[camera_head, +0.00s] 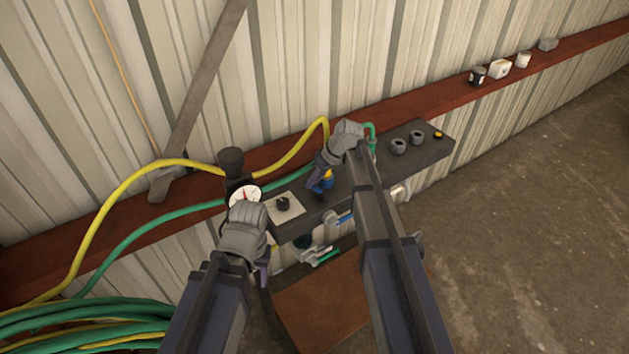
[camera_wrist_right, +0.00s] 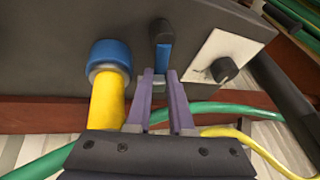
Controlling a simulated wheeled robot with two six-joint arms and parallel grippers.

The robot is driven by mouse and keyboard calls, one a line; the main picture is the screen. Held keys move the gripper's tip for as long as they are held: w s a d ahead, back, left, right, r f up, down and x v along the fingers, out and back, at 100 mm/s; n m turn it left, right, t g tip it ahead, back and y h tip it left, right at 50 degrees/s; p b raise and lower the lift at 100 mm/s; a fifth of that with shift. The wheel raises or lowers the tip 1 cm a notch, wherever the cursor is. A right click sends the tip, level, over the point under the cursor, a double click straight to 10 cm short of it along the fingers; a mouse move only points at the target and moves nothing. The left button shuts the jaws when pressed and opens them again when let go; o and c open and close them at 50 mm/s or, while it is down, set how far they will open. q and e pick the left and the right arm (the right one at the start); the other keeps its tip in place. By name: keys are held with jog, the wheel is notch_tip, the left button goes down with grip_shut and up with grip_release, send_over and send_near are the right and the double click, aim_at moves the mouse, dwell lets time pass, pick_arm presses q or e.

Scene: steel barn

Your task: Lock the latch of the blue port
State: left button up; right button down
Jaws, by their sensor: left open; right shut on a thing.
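The blue port shows in the right wrist view as a blue collar (camera_wrist_right: 109,55) on the dark box, with a yellow hose (camera_wrist_right: 107,100) in it. In the head view its blue and yellow part (camera_head: 327,179) is half hidden by my right gripper. The latch (camera_wrist_right: 163,42), a short upright lever with a blue grip, stands beside the port. My right gripper (camera_wrist_right: 160,76) is shut on its lower end; its fingers also show in the head view (camera_head: 317,178). My left gripper (camera_head: 263,272) is open, in front of the box's left end and apart from the port.
The dark box (camera_head: 424,152) carries dark round ports, a green hose fitting (camera_head: 371,145) and a white plate (camera_head: 294,214) with a black knob. A gauge (camera_head: 241,195) is by its left end. Valves with blue (camera_head: 345,217) and green (camera_head: 326,257) handles sit below. Coiled hoses (camera_head: 90,322) lie lower left.

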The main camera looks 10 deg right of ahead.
jog(key=shift+w+d+m+t+h, duration=0.1)
jog(key=shift+d+m+t+h, duration=0.15)
jog(key=shift+m, duration=0.45)
jog(key=shift+w+d+m+t+h, duration=0.1)
jog(key=shift+d+m+t+h, duration=0.1)
jog(key=shift+m, duration=0.5)
jog(key=c, duration=1.1)
grip_release()
jog(key=p+v, duration=0.7)
jog(key=v, duration=0.1)
jog(key=shift+f, duration=0.1)
